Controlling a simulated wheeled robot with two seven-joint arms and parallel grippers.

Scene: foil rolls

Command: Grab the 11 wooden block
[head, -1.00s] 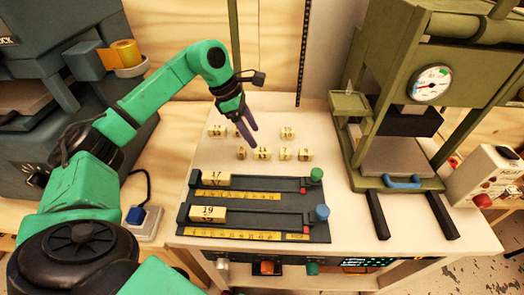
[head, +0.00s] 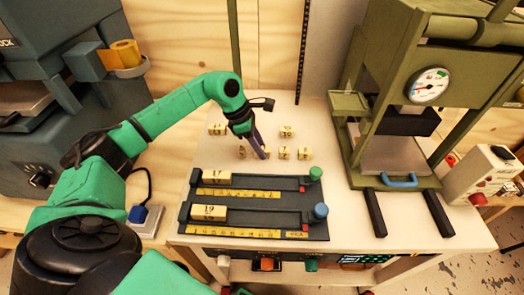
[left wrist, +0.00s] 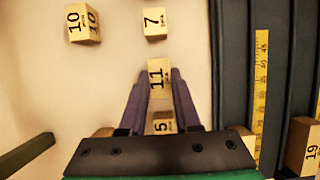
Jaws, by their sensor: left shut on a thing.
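The 11 wooden block (left wrist: 158,76) is pale wood with a black "11" on its top. In the left wrist view it sits between the purple fingers of my left gripper (left wrist: 159,85), which is shut on it. In the head view the left gripper (head: 260,150) reaches down to the row of blocks on the white table, and its fingers largely hide the 11 block. I cannot tell whether the block is clear of the table. My right gripper is not in view.
A block marked 5 (left wrist: 163,124) lies close by, between the finger bases in view. Blocks marked 7 (left wrist: 154,22) and 10 (left wrist: 83,23) stand beyond. The dark slotted fixture (head: 255,212) is in front, and a green press (head: 400,100) stands right.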

